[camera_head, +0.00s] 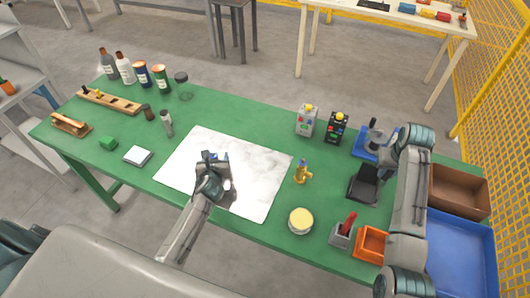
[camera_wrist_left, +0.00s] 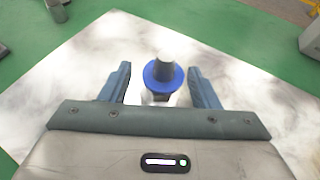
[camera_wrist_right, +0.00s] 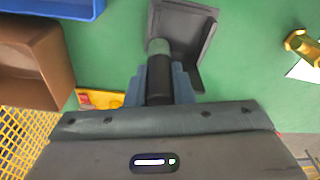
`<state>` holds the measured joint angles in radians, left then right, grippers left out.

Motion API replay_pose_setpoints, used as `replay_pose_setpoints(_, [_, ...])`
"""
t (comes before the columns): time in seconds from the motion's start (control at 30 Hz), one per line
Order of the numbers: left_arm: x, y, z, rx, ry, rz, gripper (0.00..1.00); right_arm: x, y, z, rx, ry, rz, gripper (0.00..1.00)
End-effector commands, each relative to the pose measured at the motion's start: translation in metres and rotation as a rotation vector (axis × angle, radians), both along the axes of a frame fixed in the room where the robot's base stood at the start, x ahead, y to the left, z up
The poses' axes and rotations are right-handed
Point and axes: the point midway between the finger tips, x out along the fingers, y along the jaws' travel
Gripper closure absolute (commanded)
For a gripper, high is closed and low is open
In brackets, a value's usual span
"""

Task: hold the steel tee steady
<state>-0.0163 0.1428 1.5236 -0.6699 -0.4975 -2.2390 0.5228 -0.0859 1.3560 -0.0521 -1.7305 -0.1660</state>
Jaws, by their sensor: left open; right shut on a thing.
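A grey steel piece with a blue collar, seemingly the steel tee, stands on the white marbled sheet (camera_head: 262,178). In the left wrist view the steel piece (camera_wrist_left: 161,72) lies between the fingers of my left gripper (camera_wrist_left: 160,85), with gaps on both sides. In the head view my left gripper (camera_head: 213,160) covers most of it. My left gripper is open. My right gripper (camera_wrist_right: 160,85) is shut on a black cylindrical handle (camera_wrist_right: 159,78) with a grey tip, near the black holder (camera_wrist_right: 180,28). In the head view my right gripper (camera_head: 378,142) is over the blue stand.
A brass fitting (camera_head: 302,173) and a round yellow-topped tin (camera_head: 300,221) stand right of the sheet. A brown box (camera_head: 460,190), a blue bin (camera_head: 462,250) and an orange bin (camera_head: 371,244) are at the right. Several bottles and small items stand at the left.

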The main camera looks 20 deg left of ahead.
Motion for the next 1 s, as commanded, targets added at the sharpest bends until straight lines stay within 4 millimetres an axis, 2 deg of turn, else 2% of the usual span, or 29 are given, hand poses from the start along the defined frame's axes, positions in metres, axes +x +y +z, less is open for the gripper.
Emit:
replay_pose_setpoints(0.27, [0.0008,0.0005,-0.0007,0.000,0.000,0.000,0.46,0.0000,0.0000,0.0000,0.000,0.000,0.000,1.00])
replay_pose_setpoints(0.53, [0.0007,0.0005,-0.0004,0.000,0.000,0.000,0.99,0.0001,0.0000,0.0001,0.000,0.000,0.000,1.00])
replay_pose_setpoints(1.0, [0.0008,0.0004,-0.0003,0.000,0.000,0.000,1.00,0.0001,0.0000,0.0001,0.000,0.000,0.000,1.00])
